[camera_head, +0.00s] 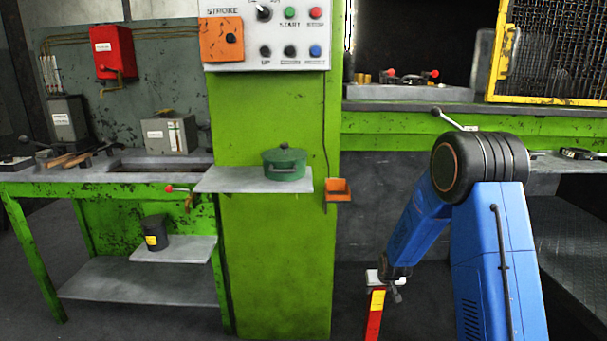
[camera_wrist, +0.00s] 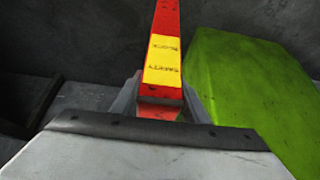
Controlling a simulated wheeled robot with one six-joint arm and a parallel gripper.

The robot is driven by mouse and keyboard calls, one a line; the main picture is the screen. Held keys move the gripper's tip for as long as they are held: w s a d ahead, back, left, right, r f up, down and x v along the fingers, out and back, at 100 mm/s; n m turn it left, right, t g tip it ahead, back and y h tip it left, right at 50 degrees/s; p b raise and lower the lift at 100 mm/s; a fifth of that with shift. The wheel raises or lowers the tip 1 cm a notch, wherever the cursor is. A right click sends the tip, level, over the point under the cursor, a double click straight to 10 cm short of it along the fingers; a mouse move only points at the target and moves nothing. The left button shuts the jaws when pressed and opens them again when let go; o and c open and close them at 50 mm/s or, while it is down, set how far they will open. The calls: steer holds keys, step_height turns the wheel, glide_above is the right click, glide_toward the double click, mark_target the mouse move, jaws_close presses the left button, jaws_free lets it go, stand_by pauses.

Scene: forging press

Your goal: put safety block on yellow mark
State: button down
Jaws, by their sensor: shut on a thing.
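The safety block is a long red bar (camera_head: 374,325) with a yellow label band. In the head view it hangs upright below my gripper (camera_head: 388,281), at the lower middle, in front of the dark lower part of the press. In the wrist view the red safety block (camera_wrist: 166,20) runs away from the camera, its yellow label reading "SAFETY BLOCK". My gripper (camera_wrist: 160,108) is shut on it near the label, one finger on each side. The lower end of the block is cut off in the head view. I cannot see a yellow mark apart from the block's label.
The press bed (camera_head: 400,107) and yellow mesh guard (camera_head: 550,99) are at upper right. A green bench (camera_head: 95,177) stands left.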

mark_target(380, 302)
steer(key=f, duration=0.1)
steer(key=s+f, duration=0.1)
steer(key=f, duration=0.1)
steer(key=s+d+f, duration=0.1)
steer(key=f, duration=0.1)
steer(key=s+f, duration=0.6)
steer(key=f, duration=0.2)
steer(key=shift+s, duration=0.25)
